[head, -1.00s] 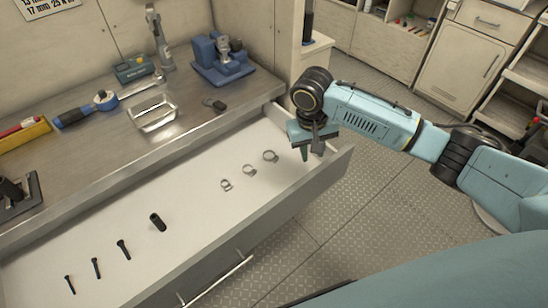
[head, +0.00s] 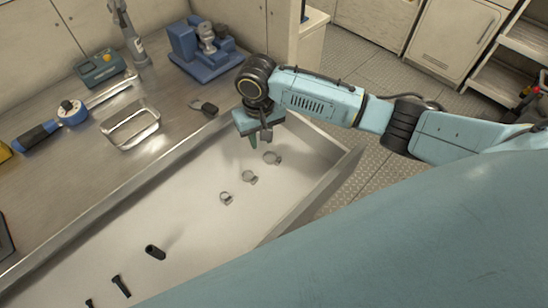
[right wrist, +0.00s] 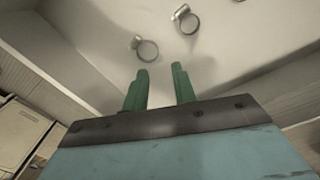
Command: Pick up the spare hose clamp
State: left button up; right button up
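Three metal hose clamps lie in a row on the white floor of the open drawer: a near one (head: 226,198), a middle one (head: 249,176) and a far one (head: 272,157). I cannot tell which is the spare. My right gripper (head: 257,138) hangs above the drawer's far end, close to the far clamp, with its green fingers pointing down. In the right wrist view its fingers (right wrist: 161,76) are apart with nothing between them. Two clamps show there beyond the fingertips, one (right wrist: 147,51) nearer and one (right wrist: 188,22) farther. My left gripper is out of view.
A black socket (head: 155,252) and dark bolts (head: 121,286) lie nearer in the drawer. The worktop alongside holds a metal tray (head: 130,125), a torque wrench (head: 72,112) and a blue vise (head: 205,50).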

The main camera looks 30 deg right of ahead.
aim_at(265, 160)
notch_tip(265, 160, down, 3)
jog(key=shift+w+r, duration=0.1)
jog(key=shift+f+b, duration=0.35)
jog(key=shift+f, duration=0.15)
jog(key=f, duration=0.2)
jog(key=f+b, duration=0.1)
jog(key=shift+s+d+f, duration=0.25)
jog(key=shift+d+f, duration=0.05)
jog(key=shift+f, duration=0.55)
jog(key=shift+c, duration=0.8)
grip_shut()
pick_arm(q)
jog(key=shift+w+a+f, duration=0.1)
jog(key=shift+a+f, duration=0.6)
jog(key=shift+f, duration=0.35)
